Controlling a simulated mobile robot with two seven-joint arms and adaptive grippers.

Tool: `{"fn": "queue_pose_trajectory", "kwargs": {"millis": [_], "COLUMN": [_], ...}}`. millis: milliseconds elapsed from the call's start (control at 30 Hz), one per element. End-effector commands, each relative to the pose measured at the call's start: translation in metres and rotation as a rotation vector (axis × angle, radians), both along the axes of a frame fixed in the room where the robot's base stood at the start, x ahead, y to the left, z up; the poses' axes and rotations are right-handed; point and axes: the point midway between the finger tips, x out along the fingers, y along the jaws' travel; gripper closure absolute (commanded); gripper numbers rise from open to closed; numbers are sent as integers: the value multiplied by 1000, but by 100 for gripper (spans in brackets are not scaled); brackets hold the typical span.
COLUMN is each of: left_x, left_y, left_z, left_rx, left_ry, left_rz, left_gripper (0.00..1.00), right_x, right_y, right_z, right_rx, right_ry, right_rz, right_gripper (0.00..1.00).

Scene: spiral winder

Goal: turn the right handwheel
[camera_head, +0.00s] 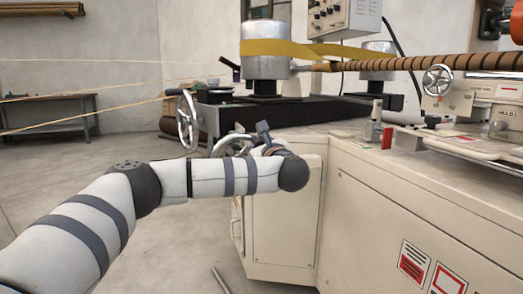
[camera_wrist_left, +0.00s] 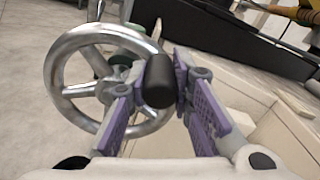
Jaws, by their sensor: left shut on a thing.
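A silver spoked handwheel (camera_wrist_left: 72,88) with a black handle (camera_wrist_left: 160,82) fills the left of the left wrist view. My left gripper (camera_wrist_left: 167,78), with purple-grey finger pads, is shut on that handle, one finger on each side. In the head view my left arm reaches in from the left, and its last link hides most of this handwheel (camera_head: 226,143); only its upper rim shows at the cabinet's near corner. Another silver handwheel (camera_head: 187,121) stands upright further left. My right gripper is not in view.
A beige cabinet (camera_head: 400,215) with warning labels fills the right side. A metal roller (camera_head: 264,48) with a yellow belt stands behind. Another small handwheel (camera_head: 438,79) sits on the machine at right. Floor at left is open, with a workbench (camera_head: 45,118) at the back.

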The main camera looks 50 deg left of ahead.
Motion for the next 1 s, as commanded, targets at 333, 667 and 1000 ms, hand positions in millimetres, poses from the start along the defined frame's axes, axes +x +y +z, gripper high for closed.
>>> {"fn": "queue_pose_trajectory", "kwargs": {"millis": [333, 667, 1000], "left_x": [-16, -30, -36], "left_y": [9, 16, 19], "left_z": [4, 8, 11], "left_rx": [-133, -230, -273], "left_ry": [-252, -438, -522], "left_rz": [0, 0, 0], "left_gripper": [100, 100, 100], "right_x": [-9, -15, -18], "right_y": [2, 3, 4], "right_z": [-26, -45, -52], "right_rx": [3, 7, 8], "right_ry": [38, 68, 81], "right_rz": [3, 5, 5], "right_gripper": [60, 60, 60]}}
